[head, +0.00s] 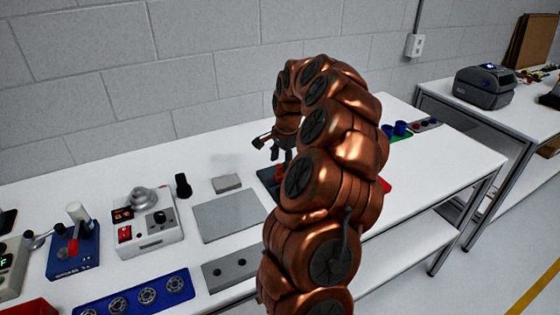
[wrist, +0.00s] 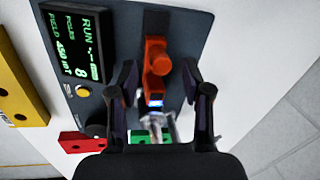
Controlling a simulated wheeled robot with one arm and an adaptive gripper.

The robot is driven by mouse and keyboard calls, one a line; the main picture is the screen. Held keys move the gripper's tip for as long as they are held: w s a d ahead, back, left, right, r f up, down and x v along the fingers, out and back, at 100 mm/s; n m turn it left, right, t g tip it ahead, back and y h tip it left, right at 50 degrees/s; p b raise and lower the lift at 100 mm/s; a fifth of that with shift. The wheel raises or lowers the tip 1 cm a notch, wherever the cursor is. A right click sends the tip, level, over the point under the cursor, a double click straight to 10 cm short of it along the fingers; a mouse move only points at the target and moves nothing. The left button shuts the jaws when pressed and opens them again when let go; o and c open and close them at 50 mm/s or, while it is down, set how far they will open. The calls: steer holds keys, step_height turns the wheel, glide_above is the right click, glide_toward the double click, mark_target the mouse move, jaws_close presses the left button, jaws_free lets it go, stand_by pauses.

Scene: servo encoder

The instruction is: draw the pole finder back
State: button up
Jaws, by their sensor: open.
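An encoder unit (wrist: 108,17) with a dark blue-grey face and a lit green "RUN" display (wrist: 75,45) fills the wrist view's upper middle. An orange-red piece with a round knob, which looks like the pole finder (wrist: 158,62), sits over a dark slot there. A small blue-lit part and a silvery metal part lie just below it. My gripper (wrist: 160,78) is open, with one finger on each side of the orange piece. I cannot tell whether they touch it. In the head view my gripper (head: 273,142) is above the unit (head: 268,180), which my arm partly hides.
In the wrist view a yellow block (wrist: 18,90), a red block (wrist: 80,143) and a green block lie near the unit. In the head view a grey plate (head: 228,215), a small grey block (head: 227,183) and a white control box (head: 147,230) stand to the left.

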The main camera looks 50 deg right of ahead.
steer(key=shift+w+f, duration=0.2)
steer(key=shift+f, duration=0.55)
jaws_close()
